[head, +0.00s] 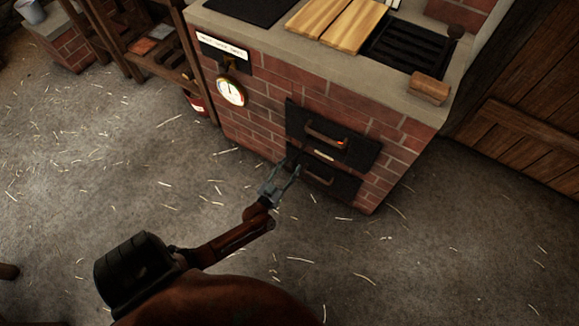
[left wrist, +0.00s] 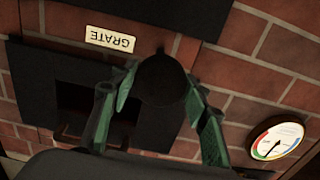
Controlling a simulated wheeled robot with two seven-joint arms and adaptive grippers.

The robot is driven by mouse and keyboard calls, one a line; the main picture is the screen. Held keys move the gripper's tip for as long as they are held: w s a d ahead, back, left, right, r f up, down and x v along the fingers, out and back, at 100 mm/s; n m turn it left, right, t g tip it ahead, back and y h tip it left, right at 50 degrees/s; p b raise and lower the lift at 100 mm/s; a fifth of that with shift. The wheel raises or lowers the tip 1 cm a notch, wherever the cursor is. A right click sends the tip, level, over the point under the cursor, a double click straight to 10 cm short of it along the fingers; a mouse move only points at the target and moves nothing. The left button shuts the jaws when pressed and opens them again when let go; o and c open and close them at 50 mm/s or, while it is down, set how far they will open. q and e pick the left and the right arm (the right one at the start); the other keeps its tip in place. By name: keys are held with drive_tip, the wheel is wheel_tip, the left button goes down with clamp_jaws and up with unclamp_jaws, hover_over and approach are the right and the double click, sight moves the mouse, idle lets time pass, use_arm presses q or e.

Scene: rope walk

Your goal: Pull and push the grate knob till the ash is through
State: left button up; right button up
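The grate knob (left wrist: 162,80) is a dark round knob on the brick stove front, beside a pale plate lettered GRATE (left wrist: 110,39), which is upside down in the left wrist view. My left gripper (head: 284,170) is at the stove front, low and left of the doors. In the left wrist view its two green-padded fingers (left wrist: 163,92) stand apart, one on each side of the knob. I cannot tell whether the pads touch it. In the head view the knob is too small and dark to make out clearly. No ash is distinguishable. My right gripper is out of view.
The brick stove has an upper black door (head: 360,148) with an orange glow and a lower black door (head: 340,187) with a handle. A round gauge (head: 231,92) hangs to their left. Straw-strewn floor (head: 400,250) is clear in front.

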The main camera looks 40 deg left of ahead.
use_arm(q)
drive_tip(key=o, duration=0.3)
drive_tip(key=v, duration=1.2)
